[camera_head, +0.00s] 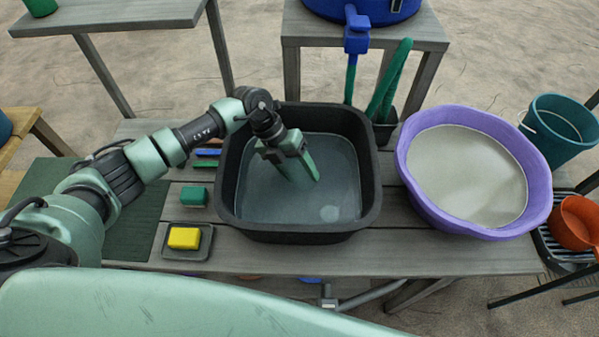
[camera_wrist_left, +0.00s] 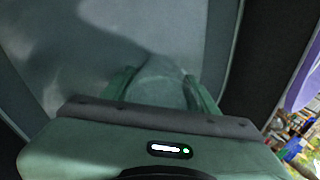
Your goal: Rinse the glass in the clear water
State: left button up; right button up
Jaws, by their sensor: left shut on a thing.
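My left gripper (camera_head: 308,172) reaches down into the black basin (camera_head: 228,180), which holds clear, dark-looking water (camera_head: 345,180). Its green fingers point down at the water in the middle of the basin. In the left wrist view the gripper (camera_wrist_left: 160,92) is shut on a see-through glass (camera_wrist_left: 160,72) between its fingers. The glass is hard to make out against the water, and I cannot tell how deep it sits. In the head view the glass is not clearly visible. My right gripper is not in view.
A purple tub (camera_head: 546,200) of cloudy, pale water stands right of the basin. A yellow sponge (camera_head: 184,238) on a dish and a green block (camera_head: 194,196) lie to the left. A blue tap (camera_head: 356,38) and green hose stand behind. A teal bucket (camera_head: 567,148) is far right.

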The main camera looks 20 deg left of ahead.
pick_arm(q)
notch_tip(320, 180, up, 17)
jog(key=p, duration=1.1)
jog(key=shift+p, duration=0.4)
jog(key=shift+f, duration=0.15)
dwell(0.5)
